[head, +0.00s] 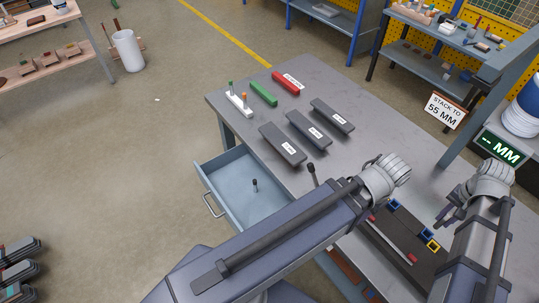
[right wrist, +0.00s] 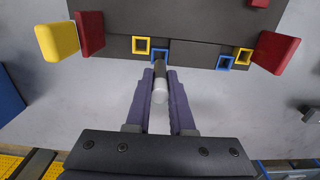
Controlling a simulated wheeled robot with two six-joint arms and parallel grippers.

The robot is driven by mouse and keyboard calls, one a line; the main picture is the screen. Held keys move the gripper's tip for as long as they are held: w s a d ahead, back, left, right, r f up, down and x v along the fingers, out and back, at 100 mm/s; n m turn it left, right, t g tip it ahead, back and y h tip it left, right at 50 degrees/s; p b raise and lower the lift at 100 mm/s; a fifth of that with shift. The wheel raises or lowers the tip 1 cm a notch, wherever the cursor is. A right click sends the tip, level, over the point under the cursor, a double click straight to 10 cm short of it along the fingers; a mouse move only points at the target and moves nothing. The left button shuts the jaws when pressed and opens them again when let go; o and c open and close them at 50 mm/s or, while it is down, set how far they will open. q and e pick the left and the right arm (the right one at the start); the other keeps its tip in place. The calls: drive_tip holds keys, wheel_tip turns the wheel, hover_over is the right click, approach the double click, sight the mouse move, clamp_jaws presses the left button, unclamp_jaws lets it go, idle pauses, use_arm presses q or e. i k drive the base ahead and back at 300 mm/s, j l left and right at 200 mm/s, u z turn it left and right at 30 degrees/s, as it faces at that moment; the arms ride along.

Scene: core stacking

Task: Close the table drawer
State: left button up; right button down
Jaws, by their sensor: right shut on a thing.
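The table drawer (head: 232,168) is pulled out from the near-left side of the grey table (head: 368,102), its metal handle (head: 212,206) facing left. A small dark peg (head: 254,185) stands inside it. My right gripper (head: 445,210) is over the right part of the table, well away from the drawer. In the right wrist view it is shut on a dark cylinder with a pale end (right wrist: 160,84). My left arm crosses in front of the drawer's near corner and the table; its gripper fingers are not visible.
Grey labelled blocks (head: 282,143), a green block (head: 263,94), a red block (head: 286,83) and a white peg holder (head: 238,104) lie on the table. A dark fixture (head: 405,240) is beneath my arms. Floor left of the drawer is clear.

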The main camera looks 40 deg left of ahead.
sight(245, 204)
drive_tip(key=k+j, duration=0.6)
drive_tip(key=k, duration=0.2)
drive_tip(key=k+j, duration=0.1)
drive_tip(key=j, duration=0.3)
drive_tip(key=k+j, duration=0.1)
drive_tip(key=j, duration=0.25)
drive_tip(key=k+j, duration=0.1)
drive_tip(key=j, duration=0.3)
drive_tip(key=i+j, duration=0.2)
drive_tip(key=j, duration=0.15)
drive_tip(key=i+j, duration=0.15)
drive_tip(key=j, duration=0.2)
drive_tip(key=i+j, duration=0.2)
drive_tip(key=j, duration=0.15)
drive_tip(key=i+j, duration=0.15)
drive_tip(key=j, duration=0.2)
